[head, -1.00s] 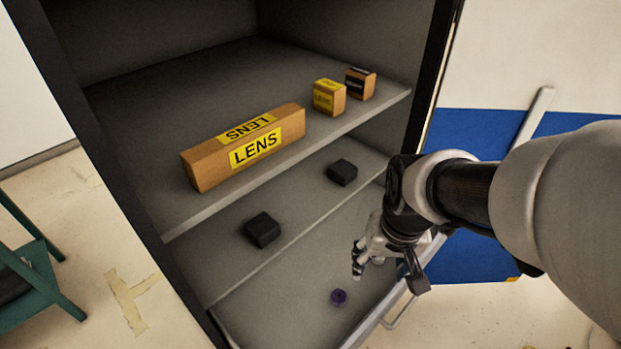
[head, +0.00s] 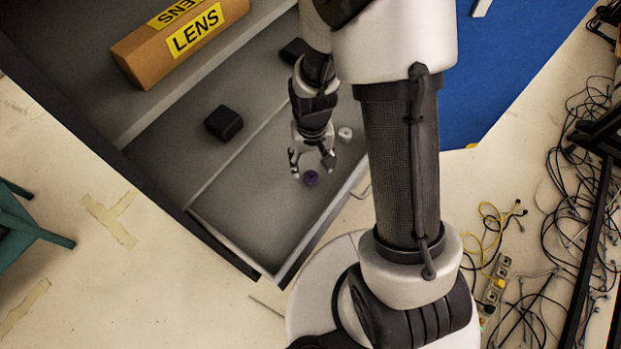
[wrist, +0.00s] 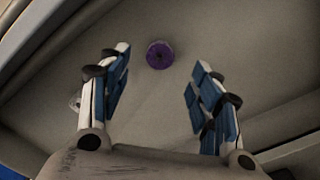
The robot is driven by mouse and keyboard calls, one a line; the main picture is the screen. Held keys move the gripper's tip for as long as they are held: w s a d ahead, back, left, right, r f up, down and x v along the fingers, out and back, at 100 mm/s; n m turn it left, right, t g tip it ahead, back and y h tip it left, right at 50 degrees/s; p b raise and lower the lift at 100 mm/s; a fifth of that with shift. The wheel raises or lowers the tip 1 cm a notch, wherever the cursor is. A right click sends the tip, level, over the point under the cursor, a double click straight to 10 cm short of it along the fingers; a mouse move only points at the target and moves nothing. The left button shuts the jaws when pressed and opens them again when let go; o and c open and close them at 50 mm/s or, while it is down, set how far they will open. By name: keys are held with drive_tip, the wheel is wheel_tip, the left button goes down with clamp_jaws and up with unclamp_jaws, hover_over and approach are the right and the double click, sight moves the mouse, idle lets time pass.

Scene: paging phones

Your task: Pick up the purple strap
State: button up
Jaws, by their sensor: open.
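The purple strap (head: 310,178) is a small rolled coil with a hole in its middle. It lies on the grey bottom of the open drawer (head: 225,215) of the cabinet. My gripper (head: 312,168) is open and empty over the drawer, close to the strap in the head view. In the wrist view the strap (wrist: 160,54) lies beyond the fingertips, centred between the two fingers (wrist: 158,65). I cannot tell the exact height of my gripper above it.
A small white roll (head: 345,134) lies in the drawer to the right of my gripper. Black blocks (head: 224,122) (head: 295,50) sit farther back. A long LENS box (head: 165,50) lies on the shelf above. The drawer's walls surround the strap.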

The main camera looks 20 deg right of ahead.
sight(311, 178)
wheel_tip(311, 178, down, 8)
drive_tip(key=b, duration=0.2)
drive_tip(key=shift+r+b, duration=0.15)
drive_tip(key=shift+b, duration=0.25)
drive_tip(key=shift+r, duration=0.1)
drive_tip(key=c, duration=0.9)
drive_tip(key=shift+r, duration=0.15)
